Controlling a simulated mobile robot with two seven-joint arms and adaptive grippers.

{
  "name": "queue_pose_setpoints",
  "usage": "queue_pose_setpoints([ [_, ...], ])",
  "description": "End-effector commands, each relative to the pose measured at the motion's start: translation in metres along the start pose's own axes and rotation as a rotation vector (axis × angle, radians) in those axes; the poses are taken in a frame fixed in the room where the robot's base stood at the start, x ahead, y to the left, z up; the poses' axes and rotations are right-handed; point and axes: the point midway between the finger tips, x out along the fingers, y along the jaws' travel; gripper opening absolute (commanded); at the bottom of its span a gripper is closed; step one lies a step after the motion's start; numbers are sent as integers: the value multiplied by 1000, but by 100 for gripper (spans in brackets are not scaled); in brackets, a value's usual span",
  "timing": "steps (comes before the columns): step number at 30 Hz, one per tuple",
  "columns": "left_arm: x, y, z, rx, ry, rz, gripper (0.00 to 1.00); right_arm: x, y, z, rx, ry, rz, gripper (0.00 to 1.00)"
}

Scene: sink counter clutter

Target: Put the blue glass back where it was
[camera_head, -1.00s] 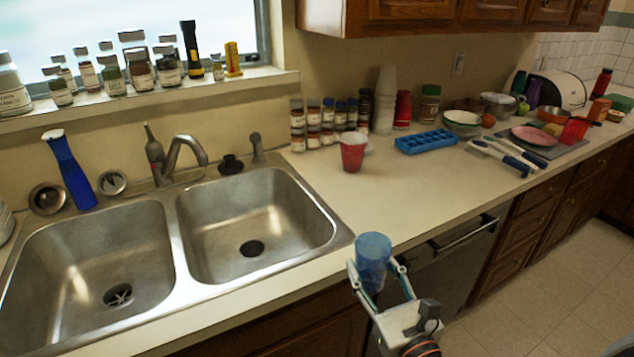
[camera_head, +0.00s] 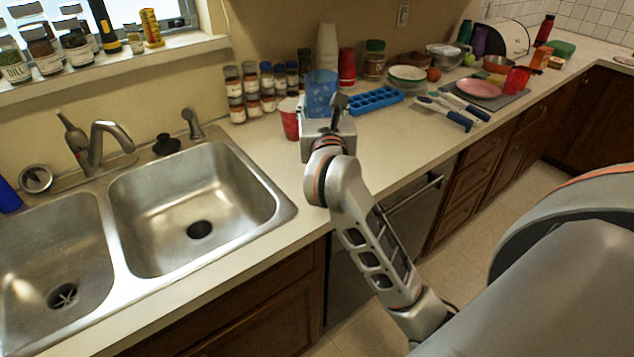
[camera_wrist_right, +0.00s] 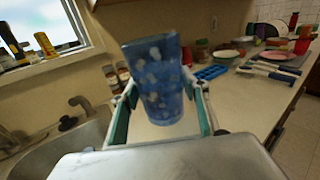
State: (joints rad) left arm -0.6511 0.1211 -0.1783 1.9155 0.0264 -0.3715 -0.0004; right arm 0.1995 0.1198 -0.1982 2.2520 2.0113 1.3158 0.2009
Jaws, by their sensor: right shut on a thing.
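The blue glass (camera_head: 320,92) is translucent with pale spots. It is held upright in my right gripper (camera_head: 322,112), above the counter near the back, just right of the red cup (camera_head: 289,119). In the right wrist view the blue glass (camera_wrist_right: 158,80) sits between the two fingers of the right gripper (camera_wrist_right: 160,105), which are shut on it. Its lower part is hidden by the gripper in the head view, so I cannot tell there whether its base touches the counter. My left gripper is not in view.
Several spice jars (camera_head: 236,94) stand at the wall, left of the glass. A blue ice tray (camera_head: 375,101) lies to the right, with a red cup stack (camera_head: 347,67) behind. The double sink (camera_head: 200,200) is at left. The front counter (camera_head: 255,137) has bare room.

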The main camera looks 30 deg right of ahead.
Motion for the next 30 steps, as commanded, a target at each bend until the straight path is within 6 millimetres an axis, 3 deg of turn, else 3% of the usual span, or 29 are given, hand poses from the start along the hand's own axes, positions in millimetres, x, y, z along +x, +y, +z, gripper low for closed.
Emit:
queue_pose_setpoints([
  [18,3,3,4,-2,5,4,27,0,3,-136,-4,3,0,18],
  [26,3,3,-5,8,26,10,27,0,4,-158,-2,0,0,18],
  [30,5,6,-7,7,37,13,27,0,5,-179,-4,2,0,18],
])
